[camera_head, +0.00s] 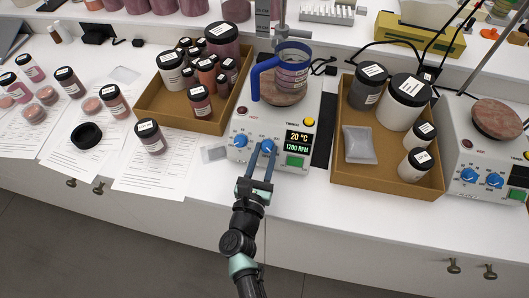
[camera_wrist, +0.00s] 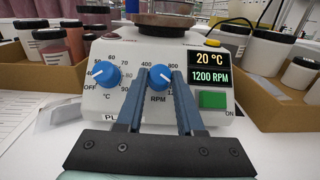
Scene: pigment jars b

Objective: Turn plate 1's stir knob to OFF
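Plate 1 (camera_head: 243,152) is a white hotplate with two blue knobs, and its display (camera_wrist: 209,67) reads 20 °C and 1200 RPM. The stir knob (camera_wrist: 160,78), marked RPM, is the right one. My gripper (camera_head: 264,149) is in front of the panel, with one finger on each side of this knob. In the wrist view my gripper (camera_wrist: 162,80) appears shut on it, with the fingers hiding the knob's side edges. The heat knob (camera_wrist: 106,74), marked OFF and °C, is left of my fingers and untouched. The green switch (camera_wrist: 212,100) is close right of my right finger.
A blue-handled beaker (camera_head: 292,72) stands on plate 1. A cardboard tray of jars (camera_head: 150,112) is on its left, another tray (camera_head: 345,178) on its right. A second hotplate (camera_head: 460,150) stands at far right. The bench front (camera_head: 300,190) is clear.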

